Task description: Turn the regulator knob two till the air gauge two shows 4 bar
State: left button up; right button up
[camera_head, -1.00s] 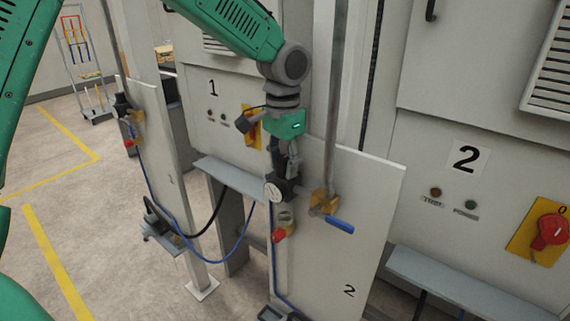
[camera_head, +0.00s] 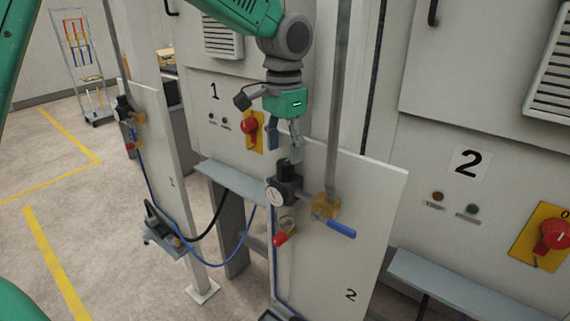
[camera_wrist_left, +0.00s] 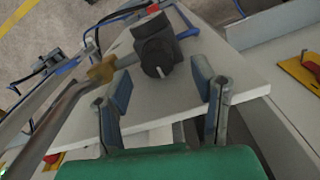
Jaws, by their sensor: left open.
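Regulator knob two (camera_head: 286,168) is a black knob on top of the black regulator on panel 2 (camera_head: 350,215). It also shows in the left wrist view (camera_wrist_left: 157,60), with a pale line across its top. Air gauge two (camera_head: 275,196) is a small white dial on the regulator's front; its reading is too small to tell. My left gripper (camera_head: 287,142) hangs above the knob, pointing down. In the left wrist view its open fingers (camera_wrist_left: 162,98) are apart and empty, and the knob lies beyond them. My right gripper is not in view.
A blue-handled valve (camera_head: 340,227) on a yellow fitting (camera_head: 324,206) sits right of the regulator. A vertical pipe (camera_head: 338,100) rises close beside my left gripper. A red-ended part (camera_head: 281,239) is below the gauge. Panel 1 (camera_head: 165,160) stands left.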

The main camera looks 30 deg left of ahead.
aim_at(284, 161)
pick_arm(q)
notch_tip(284, 161, up, 7)
dwell(0.3)
dwell(0.5)
